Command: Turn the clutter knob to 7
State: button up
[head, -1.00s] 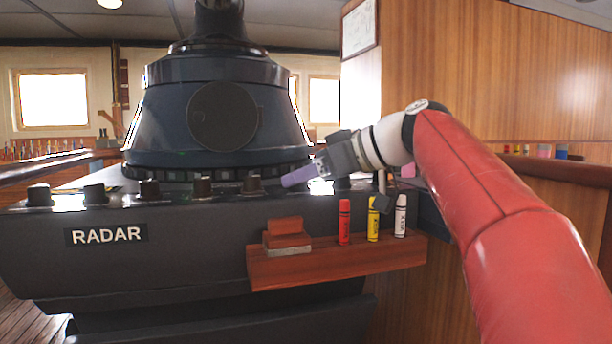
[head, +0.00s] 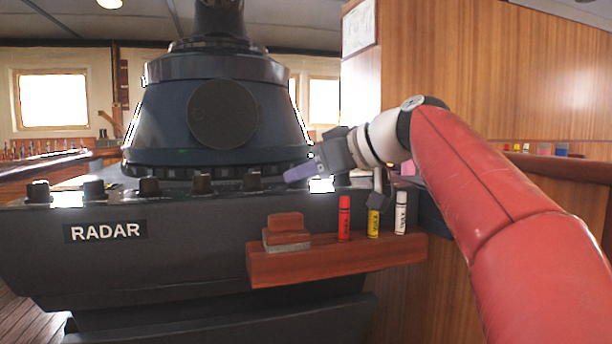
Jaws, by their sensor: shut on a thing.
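A row of dark knobs runs along the top of the RADAR console (head: 180,230). Visible ones include a knob at the far left (head: 38,191), one near the middle (head: 202,184) and one just left of my fingers (head: 252,181). I cannot read any knob's label or setting, so I cannot tell which is the clutter knob. My gripper (head: 290,175) comes in from the right, its purple fingers pointing left and down at the knob row. It is shut where the row has a gap between visible knobs. The knob there is hidden by the fingers.
A wooden ledge (head: 335,264) on the console front holds a wooden block (head: 286,226) and red (head: 344,218), yellow (head: 373,222) and white (head: 400,212) markers, just below my gripper. The dark radar housing (head: 215,125) rises close behind the knobs. A wood-panelled wall (head: 480,75) stands at right.

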jog(key=shift+s+a+m+t+h+b, duration=0.1)
jog(key=shift+m+t+h+b, duration=0.15)
jog(key=shift+m+t+h, duration=0.3)
jog(key=shift+s+a+m+t+h+b, duration=0.1)
jog(key=shift+m+t+h+b, duration=0.2)
jog(key=shift+m+t, duration=0.35)
jog(key=m+t+h, duration=0.1)
jog(key=m+t+h+p, duration=0.1)
jog(key=shift+s+a+r+m+h, duration=0.1)
jog(key=shift+a+r+m+h, duration=0.1)
jog(key=shift+m+h, duration=0.2)
jog(key=shift+m+t+h+p, duration=0.5)
jog(key=shift+m+h+p, duration=0.3)
jog(key=shift+m+h, duration=0.35)
jog(key=shift+a+f+m+t+h+p, duration=0.15)
jog(key=shift+m+h+p, duration=0.15)
jog(key=shift+m+h, duration=0.3)
jog(key=shift+r+m+t+h+p, duration=0.15)
jog(key=shift+m+h+p, duration=0.25)
jog(key=shift+h, duration=0.3)
jog(key=shift+f, duration=0.2)
jog(key=o, duration=1)
